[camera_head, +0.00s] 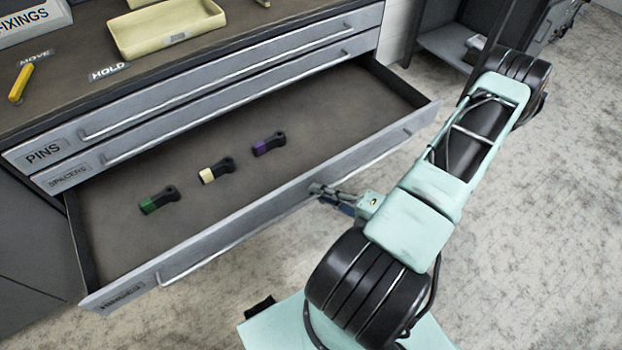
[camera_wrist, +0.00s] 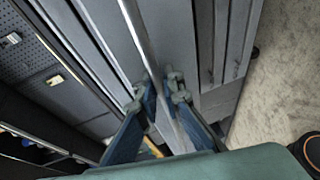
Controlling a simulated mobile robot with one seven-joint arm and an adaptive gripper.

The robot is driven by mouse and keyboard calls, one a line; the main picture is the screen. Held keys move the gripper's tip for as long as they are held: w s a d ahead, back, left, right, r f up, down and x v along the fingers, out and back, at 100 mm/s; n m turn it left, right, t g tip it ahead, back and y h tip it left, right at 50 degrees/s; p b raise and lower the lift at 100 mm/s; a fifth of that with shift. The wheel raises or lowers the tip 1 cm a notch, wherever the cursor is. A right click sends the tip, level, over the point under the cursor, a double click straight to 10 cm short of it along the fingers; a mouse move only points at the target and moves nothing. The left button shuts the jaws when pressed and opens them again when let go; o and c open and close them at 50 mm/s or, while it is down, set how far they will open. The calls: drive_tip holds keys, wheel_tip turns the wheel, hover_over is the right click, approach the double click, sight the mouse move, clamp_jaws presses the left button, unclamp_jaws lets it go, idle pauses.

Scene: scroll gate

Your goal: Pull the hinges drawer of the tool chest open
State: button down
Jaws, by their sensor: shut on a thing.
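The hinges drawer (camera_head: 250,212) is the lowest visible drawer of the tool chest and stands pulled well out, with its inside showing. Its front label (camera_head: 122,296) is hard to read at this angle. A long bar handle (camera_head: 200,262) runs along its front. My gripper (camera_head: 325,190) is at the right part of that handle. In the wrist view my gripper (camera_wrist: 162,92) has its two fingers on either side of the bar (camera_wrist: 136,30), shut on it. The exact finger contact is small in the head view.
Three small black pieces with green (camera_head: 150,204), cream (camera_head: 207,175) and purple (camera_head: 261,147) ends lie in the drawer. The pins drawer (camera_head: 42,152) and spacers drawer (camera_head: 68,175) above are shut. A cream tray (camera_head: 165,28) sits on top. Bare floor (camera_head: 540,220) lies to the right.

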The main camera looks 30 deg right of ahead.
drive_tip(key=shift+s+d, duration=0.1)
drive_tip(key=shift+s, duration=0.35)
drive_tip(key=c, duration=2.3)
unclamp_jaws()
drive_tip(key=v, duration=1.2)
drive_tip(key=shift+r, duration=0.1)
